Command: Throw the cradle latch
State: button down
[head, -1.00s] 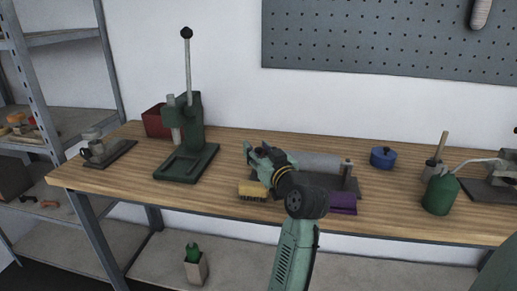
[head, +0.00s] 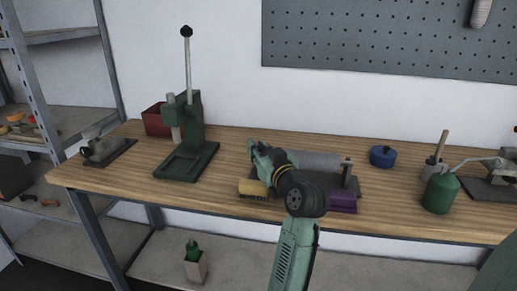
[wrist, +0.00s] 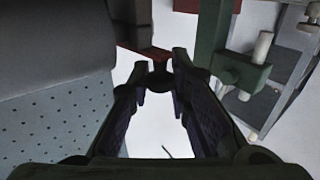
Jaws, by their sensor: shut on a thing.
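A long grey cylinder (head: 318,161) lies in a dark cradle (head: 351,184) on the wooden bench. My gripper (head: 262,163) is at the cradle's left end and hides most of that end in the head view. In the wrist view my gripper (wrist: 160,72) is shut on a small dark round knob (wrist: 160,77) held between the fingertips. A dark post (wrist: 132,22) shows just beyond the knob. I take the knob to be the latch handle, but its full shape is hidden. The cylinder (wrist: 50,45) fills the upper left of the wrist view.
A yellow-topped brush (head: 252,187) and a purple block (head: 344,203) lie at the cradle's front. A green press (head: 190,140) with a tall lever stands to the left. A blue pot (head: 383,157) and a green oil can (head: 440,192) stand right. Bare bench (head: 215,192) lies between press and cradle.

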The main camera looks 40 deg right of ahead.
jog(key=shift+f, duration=0.1)
jog(key=shift+s+d+f+n+y+b, duration=0.15)
jog(key=shift+n+y+b, duration=0.1)
jog(key=shift+y+b, duration=0.2)
jog(key=shift+s+d+r+n+y+b, duration=0.15)
jog(key=shift+n+y+b, duration=0.15)
jog(key=shift+b, duration=0.2)
jog(key=shift+s+n+t+y+b, duration=0.2)
jog(key=shift+n+t+y+b, duration=0.2)
jog(key=shift+y, duration=0.45)
jog(key=c, duration=1.5)
grip_release()
